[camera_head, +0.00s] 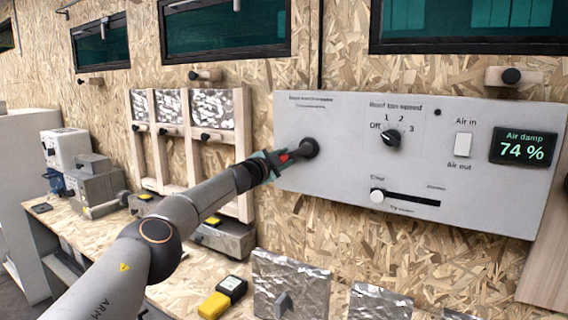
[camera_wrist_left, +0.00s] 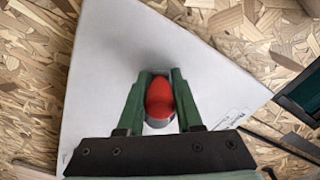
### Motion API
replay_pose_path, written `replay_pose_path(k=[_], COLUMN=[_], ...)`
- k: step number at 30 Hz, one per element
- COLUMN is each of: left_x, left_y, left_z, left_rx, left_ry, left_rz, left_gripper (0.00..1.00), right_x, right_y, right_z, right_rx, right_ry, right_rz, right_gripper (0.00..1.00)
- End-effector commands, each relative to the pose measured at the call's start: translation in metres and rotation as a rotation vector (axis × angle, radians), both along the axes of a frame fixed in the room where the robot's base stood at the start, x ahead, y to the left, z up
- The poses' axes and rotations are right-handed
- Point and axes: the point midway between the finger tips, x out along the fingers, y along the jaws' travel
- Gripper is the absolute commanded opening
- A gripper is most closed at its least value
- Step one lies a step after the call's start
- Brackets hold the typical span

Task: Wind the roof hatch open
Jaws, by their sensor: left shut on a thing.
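A grey control panel (camera_head: 340,190) is mounted on the chipboard wall. At its left end is a winder with a black round hub (camera_head: 309,148) and a red knob (camera_head: 284,158). My left gripper (camera_head: 277,160) reaches in from the left and is shut on the red knob, left of and slightly below the hub. In the left wrist view the red knob (camera_wrist_left: 160,98) sits between the green fingers of my left gripper (camera_wrist_left: 160,88), with the pale panel (camera_wrist_left: 100,65) behind. The hub is hidden there. My right gripper is not in view. No hatch can be made out.
The panel also bears a fan speed dial (camera_head: 391,137), a white air switch (camera_head: 463,145), a slider (camera_head: 377,196) and a display (camera_head: 525,147) reading 74 %. Dark windows (camera_head: 225,30) run above.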

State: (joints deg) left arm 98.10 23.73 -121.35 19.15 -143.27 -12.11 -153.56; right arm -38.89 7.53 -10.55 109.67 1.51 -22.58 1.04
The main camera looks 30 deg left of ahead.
Motion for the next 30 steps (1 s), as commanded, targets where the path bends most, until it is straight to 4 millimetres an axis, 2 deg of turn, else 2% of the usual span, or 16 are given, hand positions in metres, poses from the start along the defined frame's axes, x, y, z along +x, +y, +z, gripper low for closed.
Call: replay_pose_path(k=[1,17,18,25,30], left_x=[-0.0004,-0.0003,-0.0003,-0.0002,0.0000], left_y=[0.0015,0.0007,0.0007,0.0000,-0.0005], left_z=[0.0059,0.0086,0.0086,0.0063,0.0047], left_rx=[0.008,0.026,0.026,0.027,0.029], left_ry=[-0.008,-0.012,-0.012,-0.008,-0.006], left_rz=[0.003,0.004,0.004,0.002,0.000], left_gripper=[0.00,0.00,0.37,0.63,0.65], right_x=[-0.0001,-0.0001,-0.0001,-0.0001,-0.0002], right_y=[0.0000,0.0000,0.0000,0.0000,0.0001], right_z=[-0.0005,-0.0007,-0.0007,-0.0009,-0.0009], right_rx=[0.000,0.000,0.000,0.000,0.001], right_ry=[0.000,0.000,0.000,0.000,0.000], right_rz=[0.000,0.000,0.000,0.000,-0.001], right_gripper=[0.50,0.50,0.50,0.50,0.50])
